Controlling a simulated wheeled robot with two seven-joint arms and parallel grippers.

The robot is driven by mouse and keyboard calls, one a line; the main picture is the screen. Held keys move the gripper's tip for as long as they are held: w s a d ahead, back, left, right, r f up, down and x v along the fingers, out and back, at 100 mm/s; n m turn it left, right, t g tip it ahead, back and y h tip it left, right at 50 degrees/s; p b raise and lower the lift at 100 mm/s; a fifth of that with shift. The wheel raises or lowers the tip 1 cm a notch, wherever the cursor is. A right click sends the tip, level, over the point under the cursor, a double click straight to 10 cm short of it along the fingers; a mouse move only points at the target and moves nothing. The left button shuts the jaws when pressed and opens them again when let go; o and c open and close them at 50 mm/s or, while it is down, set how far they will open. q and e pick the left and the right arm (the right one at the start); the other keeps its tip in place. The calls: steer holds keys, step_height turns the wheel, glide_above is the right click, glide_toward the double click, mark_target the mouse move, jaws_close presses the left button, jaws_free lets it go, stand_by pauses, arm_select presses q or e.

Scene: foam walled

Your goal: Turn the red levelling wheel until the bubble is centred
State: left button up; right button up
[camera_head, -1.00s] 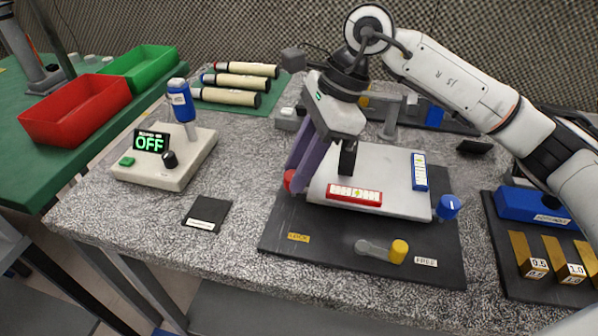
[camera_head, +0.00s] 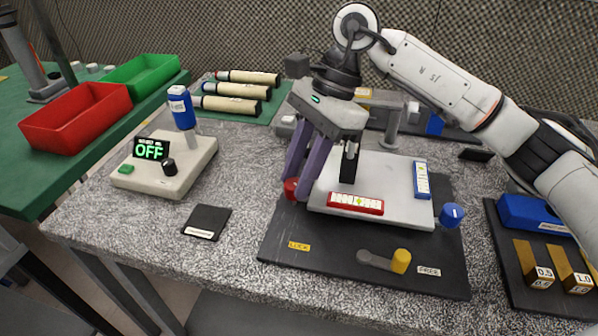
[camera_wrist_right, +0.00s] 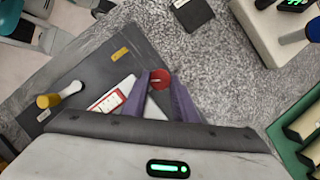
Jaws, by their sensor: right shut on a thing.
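The red levelling wheel (camera_head: 291,187) is at the left front corner of a pale levelling plate (camera_head: 389,175). My right gripper (camera_head: 298,188) points down at it, with its purple fingers on either side of the wheel. In the right wrist view the wheel (camera_wrist_right: 160,79) sits between the fingertips, its top and white mark showing. A red-framed vial (camera_head: 355,203) lies along the plate's front edge; its bubble is too small to place. A blue-framed vial (camera_head: 422,180) lies at the right, near a blue wheel (camera_head: 451,215). My left gripper is out of view.
A yellow-knobbed lever (camera_head: 400,261) lies between the LOCK and FREE labels on the dark base (camera_head: 330,262). A device reading OFF (camera_head: 165,160) and a dark pad (camera_head: 207,221) stand left. A dark tray with brass blocks (camera_head: 541,262) is at right.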

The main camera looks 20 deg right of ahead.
steer(key=o, duration=1)
steer(key=shift+o, duration=0.2)
steer(key=shift+s+f, duration=0.1)
